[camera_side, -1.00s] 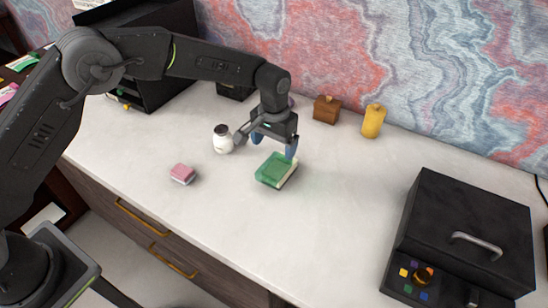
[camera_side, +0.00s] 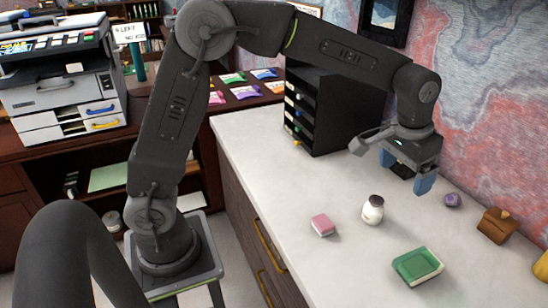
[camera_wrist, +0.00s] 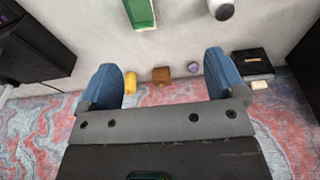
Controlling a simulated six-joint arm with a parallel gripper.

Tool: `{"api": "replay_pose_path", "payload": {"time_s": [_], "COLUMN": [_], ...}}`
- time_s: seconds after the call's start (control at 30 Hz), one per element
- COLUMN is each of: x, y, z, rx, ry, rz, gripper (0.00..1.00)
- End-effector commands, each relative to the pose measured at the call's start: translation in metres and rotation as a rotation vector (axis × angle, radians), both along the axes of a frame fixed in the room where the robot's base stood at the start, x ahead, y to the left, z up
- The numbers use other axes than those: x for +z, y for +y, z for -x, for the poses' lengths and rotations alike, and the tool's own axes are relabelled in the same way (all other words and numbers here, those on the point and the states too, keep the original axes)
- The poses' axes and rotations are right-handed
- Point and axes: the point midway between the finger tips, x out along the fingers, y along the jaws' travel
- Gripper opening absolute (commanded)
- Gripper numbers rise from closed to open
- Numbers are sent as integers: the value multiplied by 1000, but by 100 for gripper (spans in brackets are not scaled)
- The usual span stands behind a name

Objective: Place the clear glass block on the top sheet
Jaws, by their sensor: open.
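My gripper (camera_side: 405,172) is open and hangs above the back of the white desktop, near the wall. I cannot make out a clear glass block in any view. A small whitish piece (camera_wrist: 259,85) lies by a low black box (camera_wrist: 252,62) at the right of the wrist view; it is too small to identify. I cannot tell which thing is the top sheet; a pale green sheet (camera_side: 108,178) lies in the shelf at the left.
A black drawer unit (camera_side: 335,110) stands behind. A printer (camera_side: 65,85) is far left.

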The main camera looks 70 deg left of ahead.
Motion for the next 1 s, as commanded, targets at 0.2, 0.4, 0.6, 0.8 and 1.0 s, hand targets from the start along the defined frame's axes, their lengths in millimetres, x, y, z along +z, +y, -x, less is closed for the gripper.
{"api": "replay_pose_path", "payload": {"time_s": [0.2, 0.4, 0.6, 0.8, 1.0], "x": [53, 66, 52, 38, 36], "y": [44, 74, 91, 96, 97], "z": [79, 156, 218, 245, 248], "rx": [17, 32, 41, 46, 46], "ry": [-114, -215, -299, -338, -340], "rz": [8, 4, -9, -18, -19], "gripper": [89, 89, 89, 89, 89]}}
